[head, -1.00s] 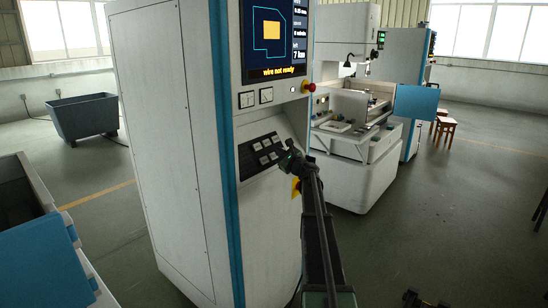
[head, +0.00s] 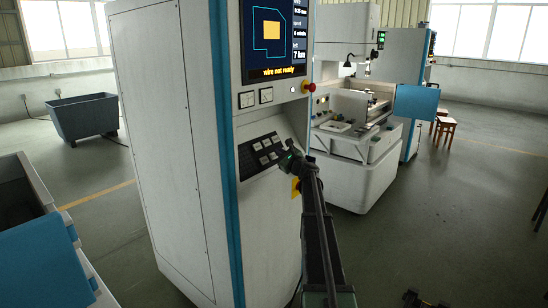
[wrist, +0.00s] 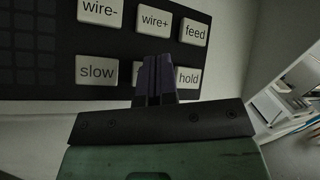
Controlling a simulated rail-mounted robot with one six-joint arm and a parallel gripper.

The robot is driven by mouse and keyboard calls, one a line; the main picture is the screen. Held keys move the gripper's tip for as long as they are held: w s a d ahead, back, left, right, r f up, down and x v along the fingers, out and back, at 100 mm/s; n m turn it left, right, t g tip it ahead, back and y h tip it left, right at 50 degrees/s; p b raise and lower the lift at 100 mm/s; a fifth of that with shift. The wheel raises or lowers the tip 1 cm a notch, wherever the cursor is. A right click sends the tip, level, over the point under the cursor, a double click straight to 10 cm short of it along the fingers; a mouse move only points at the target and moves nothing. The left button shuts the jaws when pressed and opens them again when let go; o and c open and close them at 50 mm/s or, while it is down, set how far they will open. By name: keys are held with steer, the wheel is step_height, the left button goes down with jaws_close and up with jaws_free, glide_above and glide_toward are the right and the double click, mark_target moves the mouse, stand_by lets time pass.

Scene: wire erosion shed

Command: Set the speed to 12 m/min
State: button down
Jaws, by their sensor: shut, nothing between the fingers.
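The machine cabinet's key panel (head: 262,154) is black with pale keys. In the wrist view I read keys wire- (wrist: 101,12), wire+ (wrist: 155,22), feed (wrist: 195,30), slow (wrist: 96,72) and hold (wrist: 188,78). A lower key (wrist: 136,73) between slow and hold is almost wholly hidden behind my gripper (wrist: 158,60). My gripper's fingers are shut and empty, in front of that key; I cannot tell if they touch it. In the head view my gripper (head: 288,148) is at the panel's right end. The screen (head: 272,38) shows "wire not ready"; its speed figure is too small to read surely.
A red stop button (head: 306,87) juts from the cabinet above the panel, near two meters (head: 266,95). A white machine with a worktable (head: 350,150) stands behind to the right. Floor at right is mostly clear.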

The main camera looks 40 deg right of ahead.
steer(key=shift+w+a+f, duration=0.1)
steer(key=shift+w+f, duration=0.15)
steer(key=shift+w, duration=0.1)
steer(key=shift+w+f+b, duration=0.1)
steer(key=shift+w+b, duration=0.15)
steer(key=shift+b, duration=0.15)
stand_by(0.9)
steer(key=shift+s+r+p, duration=0.35)
steer(key=shift+s+p, duration=0.05)
steer(key=shift+s, duration=0.2)
steer(key=shift+w+f+b, duration=0.25)
steer(key=shift+w+b, duration=0.05)
steer(key=shift+w, duration=0.05)
steer(key=shift+w+f, duration=0.25)
steer(key=shift+w, duration=0.05)
stand_by(0.8)
steer(key=shift+r, duration=0.1)
steer(key=shift+s+r+p, duration=0.3)
steer(key=shift+s+r, duration=0.1)
steer(key=shift+s, duration=0.25)
